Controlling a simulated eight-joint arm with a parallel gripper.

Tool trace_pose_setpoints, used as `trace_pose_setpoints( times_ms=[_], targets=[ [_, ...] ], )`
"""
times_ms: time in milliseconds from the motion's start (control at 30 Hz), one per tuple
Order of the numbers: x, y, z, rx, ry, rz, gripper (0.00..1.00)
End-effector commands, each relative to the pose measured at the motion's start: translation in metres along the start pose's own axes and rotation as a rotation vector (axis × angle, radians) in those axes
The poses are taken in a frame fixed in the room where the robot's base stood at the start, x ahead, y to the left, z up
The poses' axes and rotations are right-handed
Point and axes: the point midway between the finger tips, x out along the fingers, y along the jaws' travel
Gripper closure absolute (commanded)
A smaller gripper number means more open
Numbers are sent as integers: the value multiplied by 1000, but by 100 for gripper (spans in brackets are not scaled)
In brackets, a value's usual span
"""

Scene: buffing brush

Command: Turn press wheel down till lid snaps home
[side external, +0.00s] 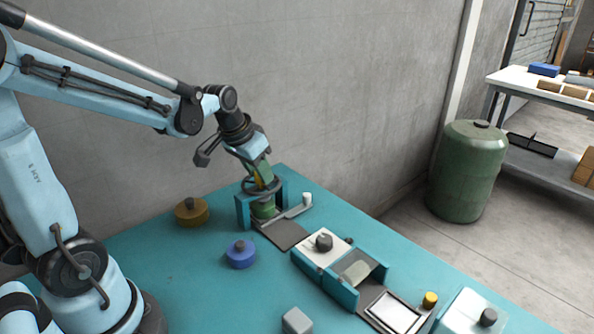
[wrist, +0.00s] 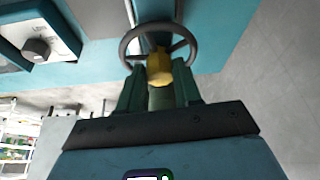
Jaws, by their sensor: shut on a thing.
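The press wheel (side external: 249,190) is a dark ring at the top of a small teal press frame (side external: 243,214) at the back of the bench. In the wrist view, its dark rim (wrist: 125,47) and spokes surround a yellow hub (wrist: 159,66). My gripper (side external: 262,180) comes down on the wheel from above. Its green fingers, also in the wrist view (wrist: 159,78), are shut on the yellow hub. A green round part (side external: 264,210) sits under the wheel inside the frame. I cannot make out the lid or whether it is seated.
A lever with a white knob (side external: 306,198) lies right of the press. A brown round pot (side external: 191,213) and a blue one (side external: 240,254) stand left and in front. A white-topped box (side external: 311,257) and a tray (side external: 393,313) are further right. The wall is close behind.

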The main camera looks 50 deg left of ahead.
Motion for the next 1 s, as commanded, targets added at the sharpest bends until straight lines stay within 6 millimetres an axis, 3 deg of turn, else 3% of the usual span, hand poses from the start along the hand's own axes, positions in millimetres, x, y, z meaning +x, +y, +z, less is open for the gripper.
trace_pose_setpoints(
  times_ms=[100,133,267,667,1000],
  targets=[
    [0,0,0,-1,0,0,97],
    [0,0,0,-1,0,0,62],
    [0,0,0,-1,0,0,42],
    [-5,0,0,-2,0,-1,42],
    [-49,0,1,-2,0,-1,42]
  ],
)
